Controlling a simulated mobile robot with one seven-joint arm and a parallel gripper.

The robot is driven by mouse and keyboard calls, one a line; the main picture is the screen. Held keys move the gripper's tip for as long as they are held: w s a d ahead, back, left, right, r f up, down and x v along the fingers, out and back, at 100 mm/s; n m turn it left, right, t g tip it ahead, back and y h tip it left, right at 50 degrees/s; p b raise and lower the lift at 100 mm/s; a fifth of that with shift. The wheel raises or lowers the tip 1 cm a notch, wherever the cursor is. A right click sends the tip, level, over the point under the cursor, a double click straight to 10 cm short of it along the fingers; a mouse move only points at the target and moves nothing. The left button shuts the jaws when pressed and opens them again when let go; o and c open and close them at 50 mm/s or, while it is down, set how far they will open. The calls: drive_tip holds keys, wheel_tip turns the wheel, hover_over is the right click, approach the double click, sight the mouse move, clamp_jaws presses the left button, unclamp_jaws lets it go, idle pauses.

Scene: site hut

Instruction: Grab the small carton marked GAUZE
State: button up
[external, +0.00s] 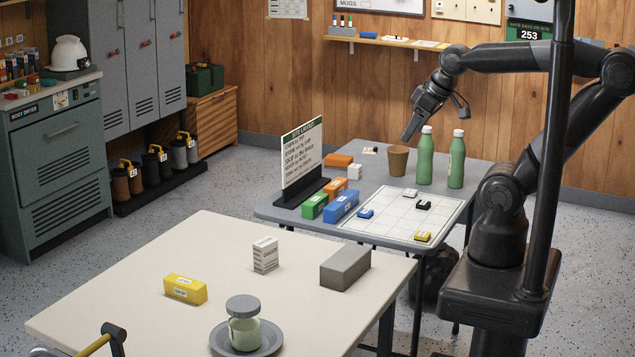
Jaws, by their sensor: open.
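I cannot read GAUZE on any carton. A small white carton (265,257) with grey printed sides and a label on top stands upright on the cream front table (130,290). A yellow carton (185,289) with white labels lies to its left and nearer the camera. A smaller white box (355,172) stands on the grey rear table (275,211). Near it are orange (335,193), green (314,206) and blue (341,207) labelled boxes. My gripper (407,136) is open and empty, pointing down above the rear table, near the brown cup and apart from every carton.
On the rear table stand a sign (302,155), a brown cup (398,160), two green bottles (425,160) and a gridded board (385,214) with small blocks. On the front table are a grey block (345,268) and a plate (275,342) with a lidded jar (244,330).

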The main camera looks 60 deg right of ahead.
drive_tip(key=shift+c, duration=1.3)
drive_tip(key=w+a+f+m+g+y, duration=0.4)
drive_tip(key=w+a+f+g, duration=0.15)
drive_tip(key=w+f, duration=0.2)
drive_tip(key=m+t+y, duration=0.4)
drive_tip(key=m+y, duration=1)
drive_tip(key=m, duration=0.2)
approach(257, 249)
drive_tip(key=a, duration=0.4)
drive_tip(key=shift+w+r+m, duration=0.1)
drive_tip(key=shift+r+m, duration=0.05)
drive_tip(key=shift+m, duration=0.15)
drive_tip(key=x, duration=0.4)
drive_tip(key=shift+w+a, duration=0.3)
drive_tip(key=shift+w, duration=0.1)
